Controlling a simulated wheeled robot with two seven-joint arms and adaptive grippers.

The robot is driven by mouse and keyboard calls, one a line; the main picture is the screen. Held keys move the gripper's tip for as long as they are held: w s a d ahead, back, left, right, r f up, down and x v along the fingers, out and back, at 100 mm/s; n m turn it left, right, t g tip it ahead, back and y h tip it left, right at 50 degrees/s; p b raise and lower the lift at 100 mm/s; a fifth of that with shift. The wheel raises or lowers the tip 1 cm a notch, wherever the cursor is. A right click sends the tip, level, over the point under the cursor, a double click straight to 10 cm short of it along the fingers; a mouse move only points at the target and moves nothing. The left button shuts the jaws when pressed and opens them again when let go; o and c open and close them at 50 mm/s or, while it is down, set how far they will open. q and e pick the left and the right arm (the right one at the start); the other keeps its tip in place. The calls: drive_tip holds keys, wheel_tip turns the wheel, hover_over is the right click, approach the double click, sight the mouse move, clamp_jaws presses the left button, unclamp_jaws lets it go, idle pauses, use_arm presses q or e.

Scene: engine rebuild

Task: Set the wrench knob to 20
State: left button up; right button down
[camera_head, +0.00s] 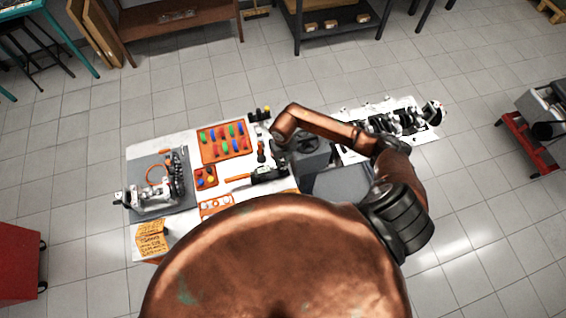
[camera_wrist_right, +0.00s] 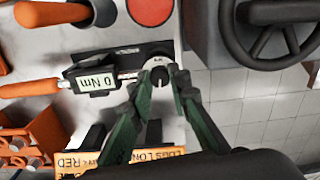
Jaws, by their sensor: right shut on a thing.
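The torque wrench (camera_wrist_right: 92,84) lies on the white table in the right wrist view, with an orange handle at the left and a display reading 0 Nm. Its round, light-coloured knob (camera_wrist_right: 156,68) is at the right end of the wrench body. My right gripper (camera_wrist_right: 160,82) is shut on the knob, with its green fingers on either side. The fingers hide part of the knob. In the head view the wrench shows with its orange handle (camera_head: 238,178), and my right gripper (camera_head: 272,166) is at its right end. My left gripper is not in view.
A black handwheel (camera_wrist_right: 264,36) stands right of the wrench. An orange tray of coloured pieces (camera_head: 224,155) lies behind it. An engine part on a grey mat (camera_head: 150,207) is at the left. A labelled orange box (camera_wrist_right: 150,158) is near the gripper.

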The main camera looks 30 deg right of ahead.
sight(283, 163)
drive_tip(key=n+b, duration=0.2)
drive_tip(key=n, duration=0.1)
drive_tip(key=shift+d+f+b, duration=0.1)
drive_tip(key=shift+f+b, duration=0.05)
drive_tip(key=shift+b, duration=0.2)
drive_tip(key=shift+n+b, duration=0.9)
drive_tip(key=shift+n, duration=0.1)
drive_tip(key=c, duration=1.8)
unclamp_jaws()
drive_tip(key=shift+r, duration=0.25)
wheel_tip(283, 163, up, 12)
